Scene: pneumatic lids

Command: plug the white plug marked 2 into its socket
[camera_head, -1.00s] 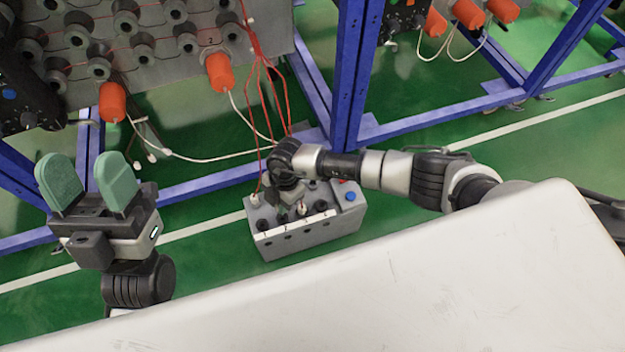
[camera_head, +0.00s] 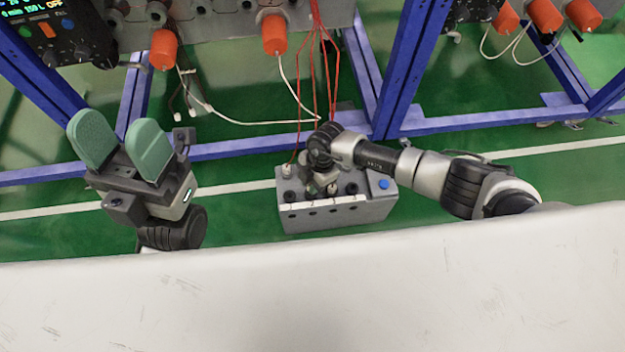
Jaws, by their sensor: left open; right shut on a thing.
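The grey socket box (camera_head: 335,217) stands on the green floor, with a row of dark sockets on top and a white marked strip along its front edge. My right gripper (camera_head: 319,187) points down at the top of the box, near the second socket from the left. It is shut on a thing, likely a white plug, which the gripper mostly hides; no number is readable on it. Whether it is seated in a socket cannot be told. A white plug (camera_head: 332,189) shows just right of the gripper. My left gripper (camera_head: 120,145) is open and empty, away from the box.
Red cables (camera_head: 326,75) hang from the grey panel to the box. An orange cylinder (camera_head: 274,34) and another (camera_head: 163,48) hang on the panel with white cables. Blue frame posts (camera_head: 402,70) stand behind the box. A white surface (camera_head: 300,300) fills the foreground.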

